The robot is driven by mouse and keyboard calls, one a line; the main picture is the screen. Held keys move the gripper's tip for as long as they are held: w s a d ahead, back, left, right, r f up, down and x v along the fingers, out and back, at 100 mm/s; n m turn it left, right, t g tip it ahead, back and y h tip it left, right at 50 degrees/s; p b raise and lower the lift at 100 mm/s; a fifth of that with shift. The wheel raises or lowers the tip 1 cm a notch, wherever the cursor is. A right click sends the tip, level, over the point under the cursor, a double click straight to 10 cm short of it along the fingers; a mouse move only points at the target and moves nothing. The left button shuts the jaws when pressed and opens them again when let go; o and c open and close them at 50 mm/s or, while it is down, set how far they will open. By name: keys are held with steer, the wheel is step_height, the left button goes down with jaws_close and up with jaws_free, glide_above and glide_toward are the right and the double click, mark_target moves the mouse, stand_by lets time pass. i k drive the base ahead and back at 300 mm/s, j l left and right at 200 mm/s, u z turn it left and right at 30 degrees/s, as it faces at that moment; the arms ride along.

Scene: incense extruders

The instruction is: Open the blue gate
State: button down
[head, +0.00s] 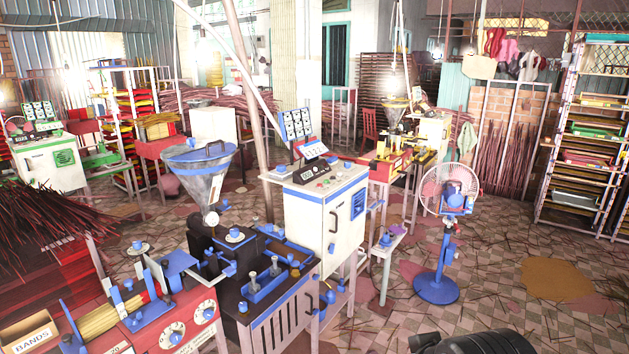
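Several blue parts are in the head view, and I cannot tell for sure which is the blue gate. A blue plate (172,264) sits at the top of the red machine (185,325) at the front left, close to a bundle of yellow sticks (100,320). A black part at the bottom edge, right of centre, looks like my gripper (470,343). It is cut off, its fingers cannot be made out, and it is apart from the machines.
A white cabinet (325,222) with blue trim stands right of the hopper. A blue-based fan (437,268) stands on the tiled floor right of it. A box marked BANDS (30,334) is at the lower left. Shelves (585,140) line the right. Floor at the right is mostly free.

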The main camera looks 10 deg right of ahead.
mark_target(225, 206)
steer(key=i+l+u, duration=0.1)
steer(key=i+l, duration=0.25)
steer(key=i+j+u, duration=0.1)
steer(key=i, duration=0.35)
steer(key=i+j, duration=0.25)
steer(key=i, duration=0.2)
steer(key=i+j+u, duration=0.15)
steer(key=i, duration=0.35)
steer(key=i+j, duration=0.2)
steer(key=i+j+u, duration=0.1)
steer(key=j, duration=0.35)
steer(key=i, duration=0.1)
